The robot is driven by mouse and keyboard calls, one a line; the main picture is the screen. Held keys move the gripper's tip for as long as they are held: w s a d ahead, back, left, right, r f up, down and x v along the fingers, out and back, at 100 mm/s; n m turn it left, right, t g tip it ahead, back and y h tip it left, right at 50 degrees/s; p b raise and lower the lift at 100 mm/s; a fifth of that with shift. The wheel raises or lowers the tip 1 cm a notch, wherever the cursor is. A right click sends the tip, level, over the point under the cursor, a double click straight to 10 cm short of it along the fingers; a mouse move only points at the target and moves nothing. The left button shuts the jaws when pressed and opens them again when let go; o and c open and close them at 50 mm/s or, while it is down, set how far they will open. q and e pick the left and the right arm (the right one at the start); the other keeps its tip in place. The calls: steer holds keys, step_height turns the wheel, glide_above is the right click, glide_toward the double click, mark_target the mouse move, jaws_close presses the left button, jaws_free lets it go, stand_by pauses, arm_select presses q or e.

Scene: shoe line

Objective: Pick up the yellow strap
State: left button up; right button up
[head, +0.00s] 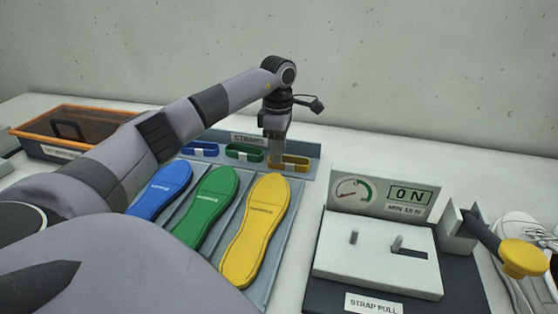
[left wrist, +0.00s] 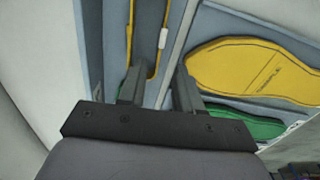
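The yellow strap (head: 295,163) lies in the strap rack at the back, on the right of the row. My left gripper (head: 275,162) points down over its left end and partly hides it. In the left wrist view the yellow strap (left wrist: 153,73), with its white clasp, shows beyond and partly between the fingers. The left gripper (left wrist: 158,82) has its fingers apart. I see no clear grip on the strap. My right gripper is in neither view.
A green strap (head: 244,153) and a blue strap (head: 201,149) lie left in the rack. Blue (head: 160,191), green (head: 207,208) and yellow (head: 255,230) insoles lie in front. A strap-pull machine (head: 378,262) stands right; an orange-rimmed bin (head: 120,112) stands left.

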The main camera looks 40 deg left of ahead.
arm_select(q)
steer(key=shift+a+f, duration=0.1)
steer(key=shift+f, duration=1.45)
steer(key=shift+w, duration=0.1)
jaws_close()
steer(key=shift+r, duration=0.15)
